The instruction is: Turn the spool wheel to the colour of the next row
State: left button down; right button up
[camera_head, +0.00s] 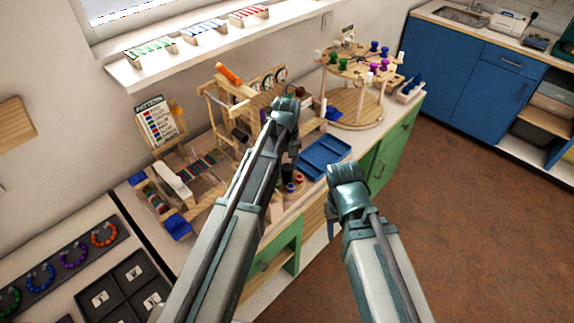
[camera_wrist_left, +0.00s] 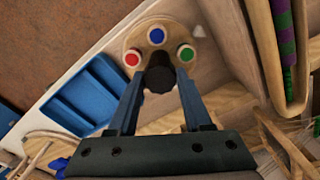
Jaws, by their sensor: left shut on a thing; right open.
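The spool wheel is a small round wooden disc (camera_wrist_left: 140,40) with red (camera_wrist_left: 132,58), blue (camera_wrist_left: 156,35) and green (camera_wrist_left: 186,53) spools around a black knob (camera_wrist_left: 160,75). My left gripper (camera_wrist_left: 160,92) is shut on the black knob, one finger on each side. In the head view the wheel is partly hidden behind my left gripper (camera_head: 289,170); a red spool (camera_head: 298,178) shows beside it. My right gripper (camera_head: 335,228) is open and empty in front of the bench.
A blue tray (camera_head: 325,157) lies right of the wheel. A round wooden rack (camera_head: 345,65) with several coloured spools stands behind it. A wooden frame (camera_head: 215,105) rises behind my left arm. A bead loom (camera_head: 170,182) sits at left. Open floor (camera_head: 470,200) lies at right.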

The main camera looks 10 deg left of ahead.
pick_arm(q)
jog(key=m, duration=1.1)
jog(key=shift+m, duration=0.4)
dwell(0.4)
jog(key=shift+c, duration=1.6)
grip_release()
jog(key=shift+r, duration=0.15)
notch_tip(320, 180, up, 14)
jog(key=p, duration=1.3)
jog(key=shift+f+p, duration=0.25)
jog(key=shift+p, duration=0.15)
